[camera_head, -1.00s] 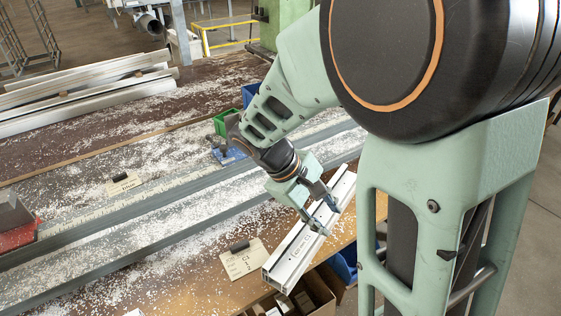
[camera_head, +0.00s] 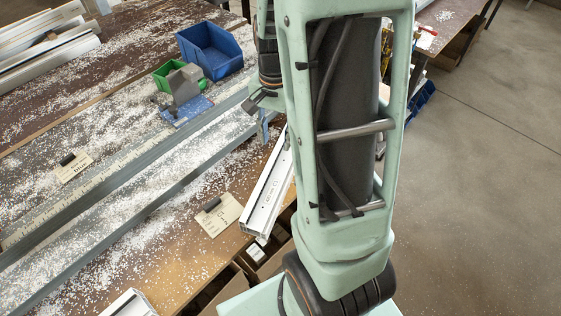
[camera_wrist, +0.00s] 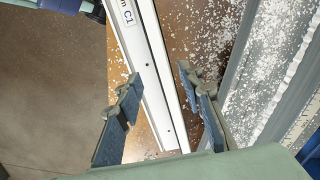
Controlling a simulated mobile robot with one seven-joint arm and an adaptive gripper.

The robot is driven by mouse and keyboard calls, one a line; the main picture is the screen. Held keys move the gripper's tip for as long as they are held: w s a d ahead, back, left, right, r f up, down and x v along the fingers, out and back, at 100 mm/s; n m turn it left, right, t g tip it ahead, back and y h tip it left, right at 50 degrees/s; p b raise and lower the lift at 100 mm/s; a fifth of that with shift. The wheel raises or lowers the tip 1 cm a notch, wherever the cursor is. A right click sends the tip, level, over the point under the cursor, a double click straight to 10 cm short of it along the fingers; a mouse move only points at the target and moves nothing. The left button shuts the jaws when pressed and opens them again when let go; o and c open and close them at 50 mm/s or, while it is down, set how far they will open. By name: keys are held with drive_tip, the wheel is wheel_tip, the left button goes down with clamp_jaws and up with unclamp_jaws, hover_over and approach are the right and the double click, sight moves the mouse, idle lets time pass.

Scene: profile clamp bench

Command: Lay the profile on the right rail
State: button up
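The white profile (camera_head: 266,197) lies at a slant along the bench's right edge in the head view, its far part hidden behind my arm. In the wrist view the profile (camera_wrist: 150,65) bears a label ending in C1 and runs between the fingers of my gripper (camera_wrist: 157,82). The fingers are apart, with a gap on both sides of the profile; their height over it is unclear. In the head view my gripper is mostly hidden by my arm. Two long grey rails lie on the bench, the nearer rail (camera_head: 112,225) and the farther rail (camera_head: 134,160), with swarf between them.
A blue bin (camera_head: 210,50), a green bin (camera_head: 165,77) and a grey block on a blue base (camera_head: 186,108) stand behind the rails. Cards (camera_head: 220,214) and (camera_head: 73,167) lie on the bench. Another white piece (camera_head: 128,303) is at the near edge. Boxes sit under the edge.

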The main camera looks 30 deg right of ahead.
sight(274, 152)
drive_tip(key=f, duration=0.5)
drive_tip(key=shift+w+a, duration=0.15)
drive_tip(key=shift+a, duration=0.05)
clamp_jaws()
drive_tip(key=shift+w, duration=0.1)
